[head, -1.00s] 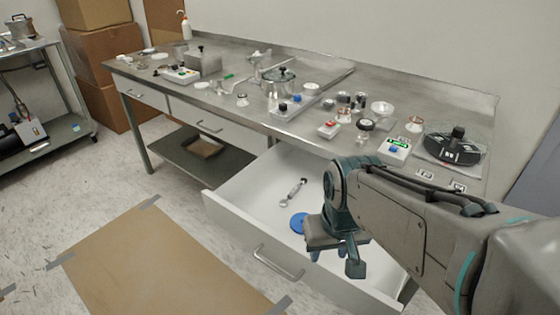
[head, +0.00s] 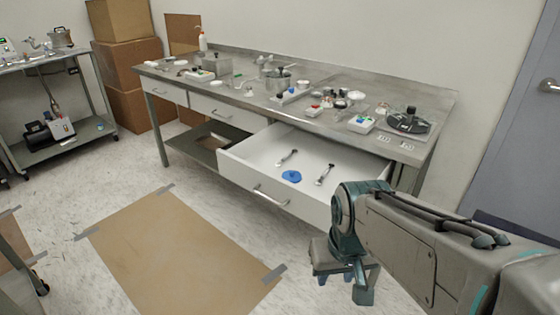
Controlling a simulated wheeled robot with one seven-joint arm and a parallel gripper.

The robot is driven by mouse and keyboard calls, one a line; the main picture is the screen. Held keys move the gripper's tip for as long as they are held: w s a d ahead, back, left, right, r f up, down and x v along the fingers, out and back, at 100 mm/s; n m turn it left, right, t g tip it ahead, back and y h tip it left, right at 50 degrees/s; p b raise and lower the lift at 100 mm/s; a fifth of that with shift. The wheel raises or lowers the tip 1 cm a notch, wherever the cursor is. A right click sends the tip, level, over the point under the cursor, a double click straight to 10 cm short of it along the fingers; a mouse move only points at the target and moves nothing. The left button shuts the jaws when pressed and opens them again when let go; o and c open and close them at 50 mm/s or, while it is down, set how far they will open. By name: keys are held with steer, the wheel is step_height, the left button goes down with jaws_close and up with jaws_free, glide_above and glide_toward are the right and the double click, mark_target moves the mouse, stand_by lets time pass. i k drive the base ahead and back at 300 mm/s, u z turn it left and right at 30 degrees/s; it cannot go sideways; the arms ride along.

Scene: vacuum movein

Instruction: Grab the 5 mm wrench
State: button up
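Two small wrench-like tools lie apart in the open white drawer: a left one (head: 287,157) and a right one (head: 325,174). Both are grey with dark parts. Their size marks are too small to read, so I cannot tell which is the 5 mm wrench. My gripper (head: 343,284) points down in front of the drawer, right of its handle in the picture. Its fingers are apart with nothing seen between them. It is clear of both tools.
A blue round piece (head: 291,176) lies in the drawer (head: 240,161) near the tools. The steel bench (head: 345,92) above holds jars, a pot and small devices. A brown floor mat (head: 180,255) lies in front. A grey door (head: 530,135) is at right.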

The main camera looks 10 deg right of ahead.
mark_target(289, 155)
steer(key=u, duration=1.2)
steer(key=i, duration=0.9)
steer(key=z, duration=0.4)
steer(key=i, duration=0.7)
steer(key=z, duration=0.9)
steer(key=i, duration=0.2)
steer(key=z, duration=0.25)
